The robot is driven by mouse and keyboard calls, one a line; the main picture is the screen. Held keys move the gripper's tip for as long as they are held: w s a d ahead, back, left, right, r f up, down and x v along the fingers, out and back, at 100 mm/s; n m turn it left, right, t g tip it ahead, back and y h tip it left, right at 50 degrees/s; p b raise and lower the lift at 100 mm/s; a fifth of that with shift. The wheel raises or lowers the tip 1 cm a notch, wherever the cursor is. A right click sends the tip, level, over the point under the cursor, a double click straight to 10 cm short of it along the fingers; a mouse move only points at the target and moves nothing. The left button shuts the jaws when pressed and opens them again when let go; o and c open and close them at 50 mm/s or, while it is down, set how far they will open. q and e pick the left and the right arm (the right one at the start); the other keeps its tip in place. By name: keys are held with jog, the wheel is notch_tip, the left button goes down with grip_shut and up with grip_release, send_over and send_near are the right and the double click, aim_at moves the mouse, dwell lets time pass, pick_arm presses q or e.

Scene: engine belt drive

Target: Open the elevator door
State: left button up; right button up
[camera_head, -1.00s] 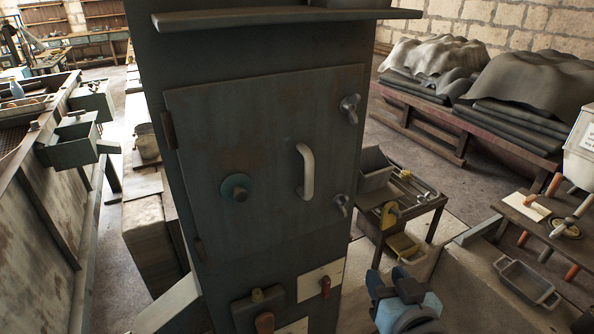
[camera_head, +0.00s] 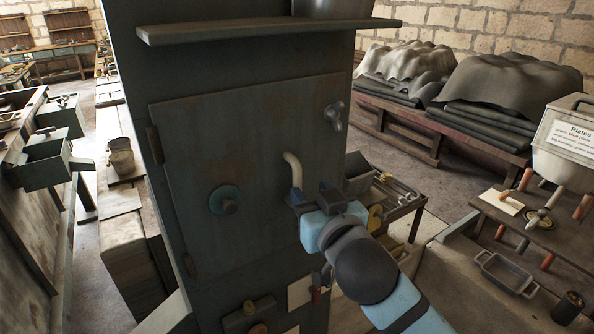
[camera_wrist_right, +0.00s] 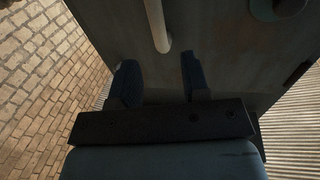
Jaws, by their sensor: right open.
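The elevator door (camera_head: 255,150) is a grey-green metal panel on a tall cabinet, and it looks shut. A pale curved handle (camera_head: 293,168) is on its right side. A wing latch (camera_head: 334,115) is at its upper right; the lower latch is hidden behind my gripper. My right gripper (camera_head: 316,193) is at the lower part of the handle, covering it. In the right wrist view its two blue fingers (camera_wrist_right: 158,80) are apart, and the handle (camera_wrist_right: 157,25) ends ahead of the gap between them. I cannot tell whether they touch it. My left gripper is out of view.
A shelf (camera_head: 268,30) juts from the cabinet above the door. A round teal knob (camera_head: 224,200) is on the door's left half. Switches (camera_head: 249,314) sit below. A tool cart (camera_head: 400,205) stands close behind my right arm.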

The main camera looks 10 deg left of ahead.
aim_at(299, 178)
jog(key=p+x, duration=0.1)
jog(key=x, duration=0.6)
jog(key=shift+a, duration=0.1)
grip_shut()
